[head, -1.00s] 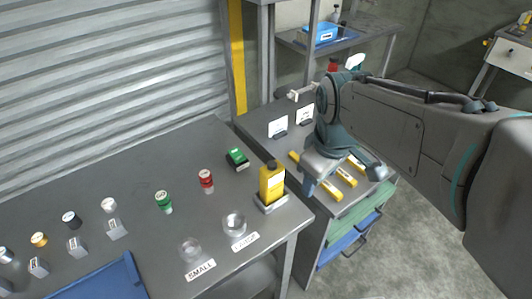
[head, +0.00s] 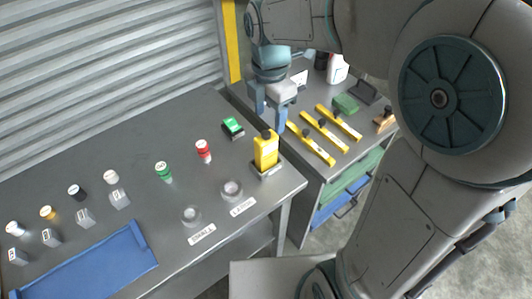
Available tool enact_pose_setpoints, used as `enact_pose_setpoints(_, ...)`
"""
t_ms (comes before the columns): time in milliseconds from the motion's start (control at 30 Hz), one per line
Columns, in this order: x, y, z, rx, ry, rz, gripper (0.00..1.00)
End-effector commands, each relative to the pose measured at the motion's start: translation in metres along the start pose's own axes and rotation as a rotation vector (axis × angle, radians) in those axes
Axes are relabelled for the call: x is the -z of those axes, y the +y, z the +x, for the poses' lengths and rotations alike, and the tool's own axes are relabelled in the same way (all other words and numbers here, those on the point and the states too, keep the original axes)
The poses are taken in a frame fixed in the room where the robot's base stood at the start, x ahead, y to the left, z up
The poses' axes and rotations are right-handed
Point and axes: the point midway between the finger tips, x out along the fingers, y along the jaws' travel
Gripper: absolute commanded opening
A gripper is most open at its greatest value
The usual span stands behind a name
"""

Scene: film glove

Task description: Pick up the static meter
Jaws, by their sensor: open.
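A yellow upright block-shaped body with a black top (head: 265,150), which looks like the static meter, stands in a small grey holder at the right end of the grey table (head: 140,165). My gripper (head: 269,112) is above and behind it in the picture, fingers pointing down, open and empty. It appears apart from the yellow body. A green and black device (head: 233,127) lies just left of the gripper on the same table. I cannot read any marking on either one.
Red (head: 203,151) and green (head: 163,171) canisters, two round clear cups and a blue tray (head: 95,268) share the table. Yellow bars (head: 318,144) lie on the side bench at right. My arm hides much of the right side.

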Motion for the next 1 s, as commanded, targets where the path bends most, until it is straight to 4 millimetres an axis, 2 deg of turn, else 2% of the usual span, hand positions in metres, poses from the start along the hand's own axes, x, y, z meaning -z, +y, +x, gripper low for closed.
enact_pose_setpoints(133,0.000,-0.001,0.027,0.004,0.001,0.002,0.56)
enact_pose_setpoints(367,0.001,0.000,0.043,0.001,0.000,0.003,0.56)
enact_pose_setpoints(700,0.005,0.005,0.087,0.001,0.000,0.002,0.56)
enact_pose_setpoints(967,0.005,0.005,0.092,-0.001,-0.001,0.003,0.56)
enact_pose_setpoints(1000,0.005,0.005,0.092,-0.001,-0.001,0.003,0.54)
